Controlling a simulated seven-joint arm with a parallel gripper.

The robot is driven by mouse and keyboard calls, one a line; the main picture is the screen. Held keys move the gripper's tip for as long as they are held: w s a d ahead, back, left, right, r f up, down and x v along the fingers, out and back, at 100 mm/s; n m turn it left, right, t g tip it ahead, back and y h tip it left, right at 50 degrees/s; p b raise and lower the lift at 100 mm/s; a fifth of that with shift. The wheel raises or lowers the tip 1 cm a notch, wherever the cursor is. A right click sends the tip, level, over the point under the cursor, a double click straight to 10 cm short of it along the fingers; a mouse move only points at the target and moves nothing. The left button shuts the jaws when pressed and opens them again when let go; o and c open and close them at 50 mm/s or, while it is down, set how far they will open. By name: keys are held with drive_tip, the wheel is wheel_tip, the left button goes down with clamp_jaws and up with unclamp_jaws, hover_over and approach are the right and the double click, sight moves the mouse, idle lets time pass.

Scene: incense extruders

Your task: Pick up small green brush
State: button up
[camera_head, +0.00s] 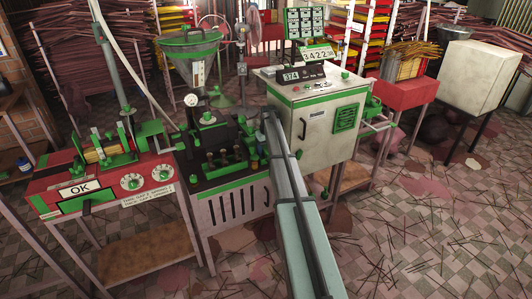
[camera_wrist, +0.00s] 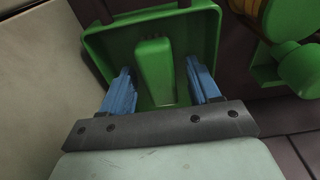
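In the wrist view, a small upright green block (camera_wrist: 155,75), which may be the green brush, stands inside a square green tray (camera_wrist: 97,47) with raised walls. No bristles can be made out. My gripper (camera_wrist: 161,84) has its two blue fingers spread apart, one on each side of the block, with visible gaps between. The fingers reach into the tray area; their exact depth is unclear. In the head view my arm covers much of this spot, and the brush cannot be picked out there among the green parts on the dark bench (camera_head: 225,150).
A rounded green part (camera_wrist: 300,68) with an orange-brown piece is right of the tray. A pale cabinet (camera_head: 318,120) stands right of my arm in the head view. A red machine (camera_head: 105,185) with an OK sign is left of the bench.

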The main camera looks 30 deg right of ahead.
sight(266, 149)
drive_tip(key=c, duration=0.9)
drive_tip(key=shift+c, duration=0.2)
wheel_tip(266, 149, up, 10)
drive_tip(key=shift+r, duration=0.1)
drive_tip(key=o, duration=0.5)
drive_tip(key=c, duration=0.4)
